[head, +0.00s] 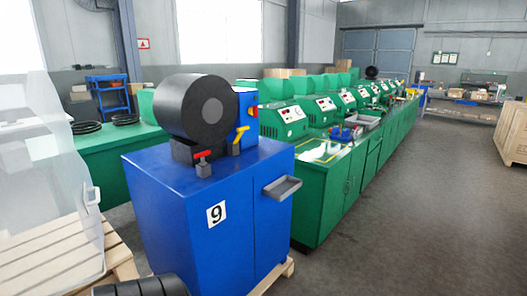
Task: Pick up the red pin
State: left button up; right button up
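The red pin (203,154) is a small red T-shaped handle on a dark grey stem. It stands upright at the front edge of the blue cabinet's top, in front of the big black cylinder (195,107). A similar yellow handle (241,135) is just to its right, by the blue part of the machine. Neither of my grippers is in the head view, so their state and place cannot be seen.
The blue cabinet (215,213), marked 9, stands on a wooden pallet with a grey tray (283,187) on its right side. Green benches (322,200) with machines run back to the right. A translucent cover (45,175) stands at left. The right floor (420,220) is clear.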

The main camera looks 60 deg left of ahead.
aim_at(202, 155)
jog(key=u, duration=0.15)
jog(key=i, duration=1.6)
jog(key=u, duration=1.4)
jog(key=i, duration=0.9)
jog(key=u, duration=1.05)
